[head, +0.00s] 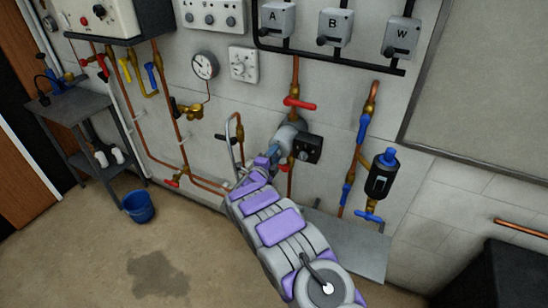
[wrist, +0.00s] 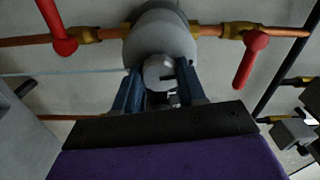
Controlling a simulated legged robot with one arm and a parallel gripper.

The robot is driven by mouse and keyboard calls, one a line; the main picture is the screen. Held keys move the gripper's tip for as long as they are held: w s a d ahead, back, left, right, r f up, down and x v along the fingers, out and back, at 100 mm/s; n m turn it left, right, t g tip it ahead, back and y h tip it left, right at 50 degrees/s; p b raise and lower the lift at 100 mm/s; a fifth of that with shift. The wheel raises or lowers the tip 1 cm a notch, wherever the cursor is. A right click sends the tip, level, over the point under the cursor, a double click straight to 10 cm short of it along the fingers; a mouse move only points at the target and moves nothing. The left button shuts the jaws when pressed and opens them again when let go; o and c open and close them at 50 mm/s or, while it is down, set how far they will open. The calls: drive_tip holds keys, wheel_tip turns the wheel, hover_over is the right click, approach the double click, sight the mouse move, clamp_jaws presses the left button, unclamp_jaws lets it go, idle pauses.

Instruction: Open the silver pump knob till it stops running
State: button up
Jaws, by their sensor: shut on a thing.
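The pump (head: 289,133) is a rounded grey body on a vertical copper pipe, with a black box on its right side. In the wrist view the pump (wrist: 161,36) is at the top middle, and the round silver knob (wrist: 159,69) sticks out from its face. My gripper (wrist: 159,78) has its blue fingers on both sides of the silver knob and is shut on it. In the head view my gripper (head: 273,151) is at the pump's lower left, and the knob is hidden there behind the fingers and arm.
Red valve handles sit above (head: 299,103) and below the pump; two handles show beside it in the wrist view, left (wrist: 61,30) and right (wrist: 251,60). A black filter (head: 381,175) with blue valves is at the right. A blue bucket (head: 138,206) stands on the floor, left.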

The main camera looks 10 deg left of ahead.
drive_tip(key=m+b, duration=0.2)
drive_tip(key=m, duration=0.1)
drive_tip(key=f+m+b, duration=0.1)
drive_tip(key=m+b, duration=0.1)
drive_tip(key=m, duration=0.1)
drive_tip(key=shift+s+f+b, duration=0.1)
drive_tip(key=shift+b, duration=0.3)
drive_tip(key=m+b, duration=0.2)
drive_tip(key=m, duration=0.1)
drive_tip(key=shift+m, duration=0.4)
drive_tip(key=shift+m+b, duration=0.45)
drive_tip(key=shift+m, duration=0.85)
drive_tip(key=o, duration=0.8)
drive_tip(key=shift+a, duration=0.15)
drive_tip(key=shift+o, duration=1.2)
drive_tip(key=shift+r, duration=0.25)
